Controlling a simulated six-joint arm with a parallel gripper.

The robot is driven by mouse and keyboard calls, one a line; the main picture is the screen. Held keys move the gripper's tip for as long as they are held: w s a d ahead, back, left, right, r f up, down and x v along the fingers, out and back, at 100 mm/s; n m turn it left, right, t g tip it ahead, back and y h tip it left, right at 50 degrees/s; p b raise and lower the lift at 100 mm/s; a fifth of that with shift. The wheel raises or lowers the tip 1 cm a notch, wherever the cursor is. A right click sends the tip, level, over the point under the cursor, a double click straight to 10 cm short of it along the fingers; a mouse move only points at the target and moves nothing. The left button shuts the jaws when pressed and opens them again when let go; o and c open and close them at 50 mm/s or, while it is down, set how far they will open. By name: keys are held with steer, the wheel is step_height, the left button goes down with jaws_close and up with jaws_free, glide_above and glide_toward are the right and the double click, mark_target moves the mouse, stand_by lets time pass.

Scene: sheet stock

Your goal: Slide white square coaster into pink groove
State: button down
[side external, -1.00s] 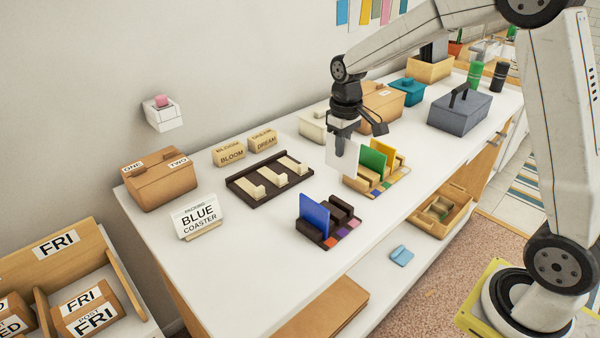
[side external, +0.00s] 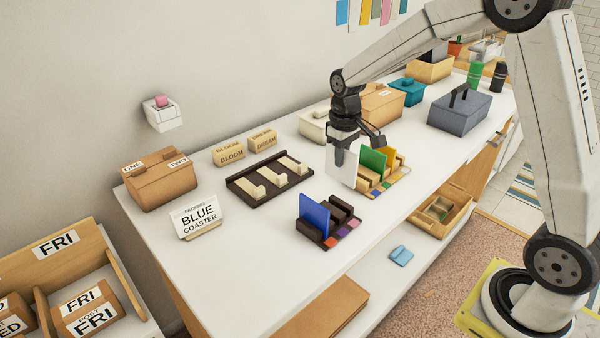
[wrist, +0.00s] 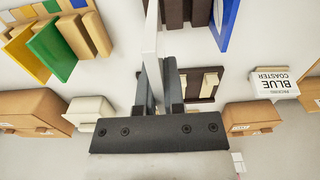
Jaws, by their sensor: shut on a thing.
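My gripper (side external: 346,160) is shut on the white square coaster (side external: 341,170) and holds it upright beside the light wooden rack (side external: 404,176). In the wrist view the coaster (wrist: 150,45) shows edge-on between the fingers of my gripper (wrist: 157,80). The light rack holds a green coaster (side external: 372,161) and a yellow coaster (side external: 390,158). The dark rack (side external: 347,208) nearer the camera holds a blue coaster (side external: 314,216) upright. Small colour patches, including orange-red, purple and a pinkish one (side external: 355,222), mark its front edge. I cannot clearly tell the pink groove. The coaster's lower edge seems close to the table.
A dark tray with cream blocks (side external: 240,187) lies to the left, behind a blue coaster sign (side external: 198,217). Cardboard boxes (side external: 160,184) and a grey box (side external: 459,112) stand on the white table (side external: 270,240). Bare table lies between the tray and the racks.

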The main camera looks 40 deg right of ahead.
mark_target(340, 180)
steer(key=shift+f, duration=4.2)
steer(key=shift+f, duration=1)
steer(key=c, duration=0.7)
jaws_free()
steer(key=shift+o, duration=0.2)
steer(key=shift+r, duration=0.1)
steer(key=shift+r, duration=3.9)
steer(key=shift+s+a, duration=0.1)
